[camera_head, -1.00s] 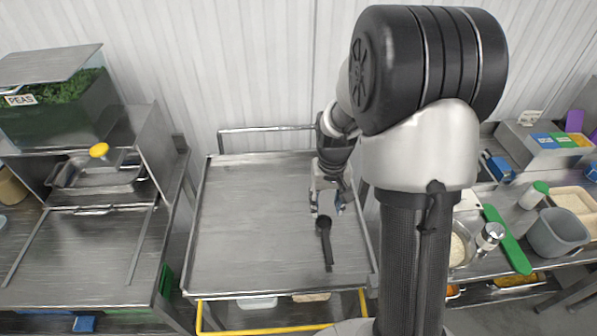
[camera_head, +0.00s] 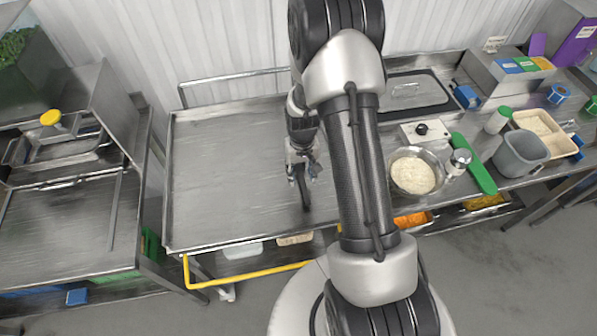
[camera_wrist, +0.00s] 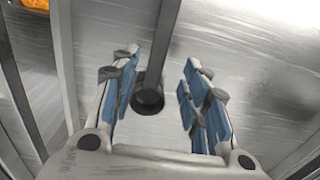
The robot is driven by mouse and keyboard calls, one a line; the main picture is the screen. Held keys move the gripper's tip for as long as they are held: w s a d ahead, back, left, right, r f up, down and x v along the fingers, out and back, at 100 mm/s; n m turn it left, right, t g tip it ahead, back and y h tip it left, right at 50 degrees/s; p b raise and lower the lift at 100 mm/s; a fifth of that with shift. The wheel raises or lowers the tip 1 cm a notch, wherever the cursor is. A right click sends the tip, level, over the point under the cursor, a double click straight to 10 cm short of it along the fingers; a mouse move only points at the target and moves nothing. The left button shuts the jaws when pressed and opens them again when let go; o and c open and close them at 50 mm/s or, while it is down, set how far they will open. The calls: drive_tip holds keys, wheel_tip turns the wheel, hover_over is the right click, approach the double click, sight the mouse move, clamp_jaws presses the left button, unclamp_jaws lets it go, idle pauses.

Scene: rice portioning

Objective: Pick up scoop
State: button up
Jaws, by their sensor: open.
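The scoop is dark, with a long straight handle and a round black end, and lies on the bare steel cart top. In the head view the scoop (camera_head: 304,196) is seen just below my gripper (camera_head: 302,170), which partly covers it. In the wrist view the scoop (camera_wrist: 165,40) runs from the top edge down to its round end between the blue-padded fingers. My gripper (camera_wrist: 160,95) is open, with visible gaps between the round end and both fingers. I cannot tell the exact height of the fingers above the surface.
The steel cart top (camera_head: 215,190) is otherwise clear, with a raised rim. To the right, a counter holds a rice bowl (camera_head: 415,172), a shaker (camera_head: 459,161), a green board (camera_head: 474,165) and a grey container (camera_head: 519,154). A steel workbench (camera_head: 60,230) stands left.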

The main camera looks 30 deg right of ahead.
sight(303, 184)
drive_tip(key=f, duration=0.5)
drive_tip(key=shift+s+d+b, duration=0.15)
drive_tip(key=shift+s+b, duration=0.05)
drive_tip(key=shift+b, duration=0.2)
drive_tip(key=shift+c, duration=0.2)
clamp_jaws()
